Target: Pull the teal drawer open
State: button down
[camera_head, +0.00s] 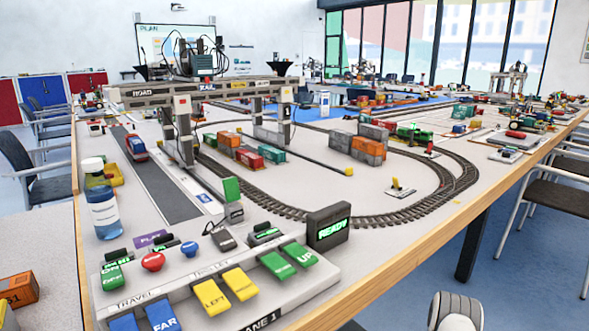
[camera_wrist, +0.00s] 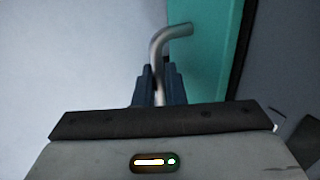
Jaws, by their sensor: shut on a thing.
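The teal drawer front (camera_wrist: 212,50) shows in the upper right of the wrist view. A bent grey metal bar handle (camera_wrist: 168,37) curves out from it. My gripper (camera_wrist: 159,78) has its two dark blue fingers on either side of the handle and is shut on it. The lower part of the handle is hidden between the fingers and behind the gripper body. How far the drawer stands open cannot be told from this close view. The drawer and my gripper do not show in the head view.
A dark grey surface (camera_wrist: 282,55) lies right of the teal front. In the head view, a long table (camera_head: 400,238) carries a model crane, a looped track (camera_head: 440,190) and a button console (camera_head: 215,285). Chairs (camera_head: 565,197) stand along its right side, with blue floor between.

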jog(key=s+d, duration=0.7)
jog(key=s, duration=0.2)
jog(key=shift+d+p, duration=0.2)
jog(key=shift+p, duration=0.25)
jog(key=c, duration=0.8)
grip_release()
jog(key=shift+s, duration=0.1)
dwell(0.5)
jog(key=shift+o, duration=0.2)
jog(key=shift+a, duration=0.1)
jog(key=shift+r, duration=0.1)
notch_tip(320, 180, up, 7)
jog(key=p, duration=0.5)
